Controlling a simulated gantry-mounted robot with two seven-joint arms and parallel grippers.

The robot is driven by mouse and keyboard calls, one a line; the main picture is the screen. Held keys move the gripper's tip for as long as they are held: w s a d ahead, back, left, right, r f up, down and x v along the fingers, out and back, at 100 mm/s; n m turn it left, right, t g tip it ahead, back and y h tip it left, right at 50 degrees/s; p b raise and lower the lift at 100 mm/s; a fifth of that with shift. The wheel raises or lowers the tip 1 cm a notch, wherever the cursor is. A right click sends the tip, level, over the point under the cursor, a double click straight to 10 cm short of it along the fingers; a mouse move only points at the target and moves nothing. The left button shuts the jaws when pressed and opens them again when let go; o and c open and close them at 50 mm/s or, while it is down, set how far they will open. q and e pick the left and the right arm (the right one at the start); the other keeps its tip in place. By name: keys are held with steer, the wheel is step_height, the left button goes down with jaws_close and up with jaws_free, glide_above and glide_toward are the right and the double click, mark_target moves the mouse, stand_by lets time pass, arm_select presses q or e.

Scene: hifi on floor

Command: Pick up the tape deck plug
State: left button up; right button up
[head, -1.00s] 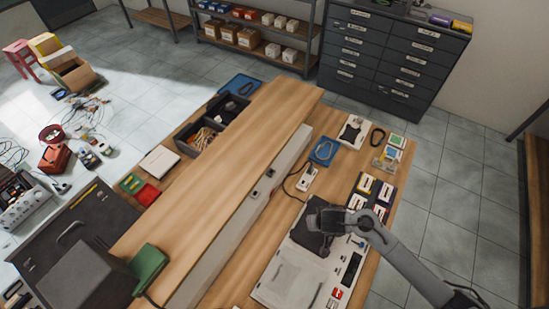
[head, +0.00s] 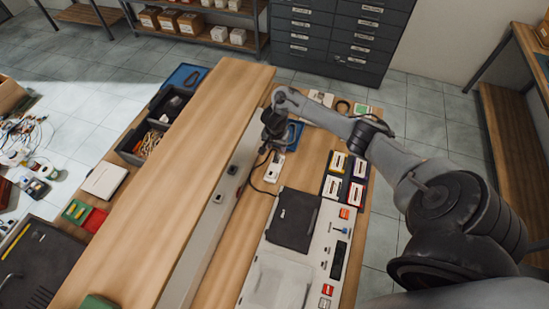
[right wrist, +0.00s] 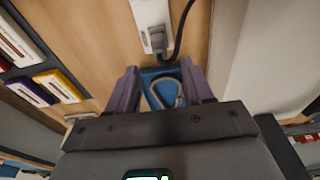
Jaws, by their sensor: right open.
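The plug (right wrist: 157,40), dark grey with a black cord, sits in one end of a white socket strip (right wrist: 148,12) in the right wrist view. The strip lies on the wooden workbench and also shows in the head view (head: 274,169); the plug is not clear there. My right gripper (right wrist: 162,86) is open and empty, its two fingers just short of the plug in the picture, with a blue tray between them. In the head view my right gripper (head: 273,146) hangs over the far end of the strip. My left gripper is not in view.
The tape deck (head: 280,282) with its dark lid (head: 293,219) lies nearer on the bench. Several cassettes (head: 345,178) lie right of the strip. A blue tray (head: 296,134) is beyond it. A raised wooden shelf (head: 190,180) runs along the left.

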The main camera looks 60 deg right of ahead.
mark_target(277, 154)
steer(key=shift+d+f, duration=0.15)
steer(key=shift+f, duration=0.7)
step_height(277, 154, down, 4)
steer(key=shift+b, duration=0.85)
steer(key=shift+d+f, duration=0.1)
steer(key=shift+f, duration=0.35)
jaws_close()
